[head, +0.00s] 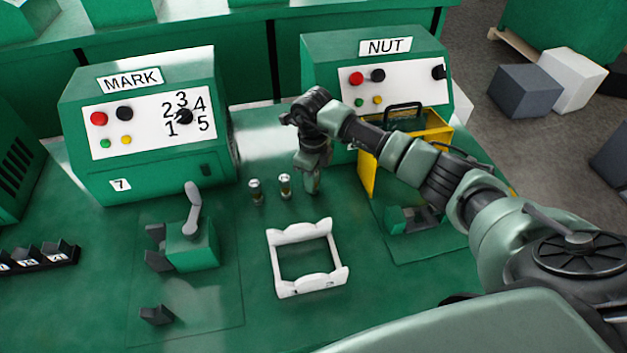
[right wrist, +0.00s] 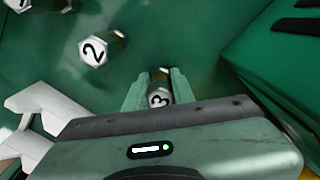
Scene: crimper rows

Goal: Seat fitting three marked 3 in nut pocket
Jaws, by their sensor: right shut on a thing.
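My right gripper (head: 312,184) points down at the bench beside the row of fittings. In the right wrist view its two fingers are shut on the fitting marked 3 (right wrist: 160,97), whose marked end faces the camera. I cannot tell whether it still touches the bench. The fitting marked 2 (right wrist: 93,50) stands apart beside it, and also shows in the head view (head: 285,186). Another fitting (head: 256,191) stands to its left. The NUT machine (head: 385,47) is at the back right, with a small green fixture (head: 410,219) in front, partly behind my arm; its pocket is not clear.
A yellow guard (head: 367,172) with a black handle stands in front of the NUT machine. A white frame (head: 287,289) lies on the bench nearer me. The MARK machine (head: 145,180) and a green lever press (head: 193,247) are at left. Bare bench lies between frame and press.

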